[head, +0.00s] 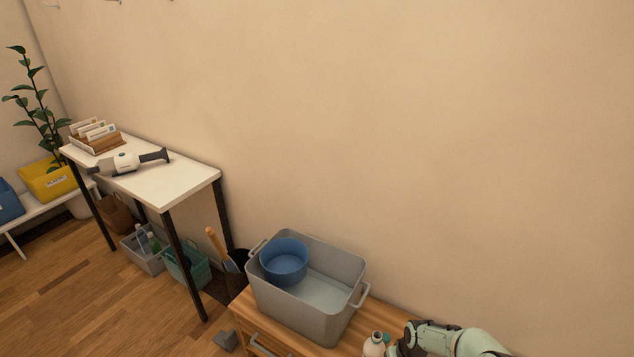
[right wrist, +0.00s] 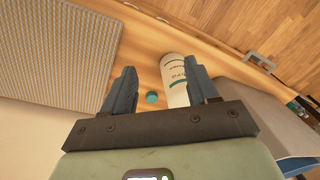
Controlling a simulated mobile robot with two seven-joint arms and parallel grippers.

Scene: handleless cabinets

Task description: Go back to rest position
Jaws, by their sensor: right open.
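My right gripper (right wrist: 160,70) is open, with its two dark fingers apart in the right wrist view. My green right arm (head: 458,341) comes in at the bottom right of the head view, beside a white bottle (head: 374,345) on the wooden cabinet top. In the right wrist view the white bottle (right wrist: 176,82) with green print shows beyond the fingers, partly behind the right-hand one. A small round green thing (right wrist: 152,98) shows between the fingers. I see no contact with either. My left gripper is not in view.
A grey bin (head: 343,266) holding a blue bowl (head: 284,262) stands on the wooden cabinet (head: 380,320), left of my arm. A grey textured object (right wrist: 55,50) lies left of the gripper. A white table (head: 160,185) and open floor (head: 90,300) are at left.

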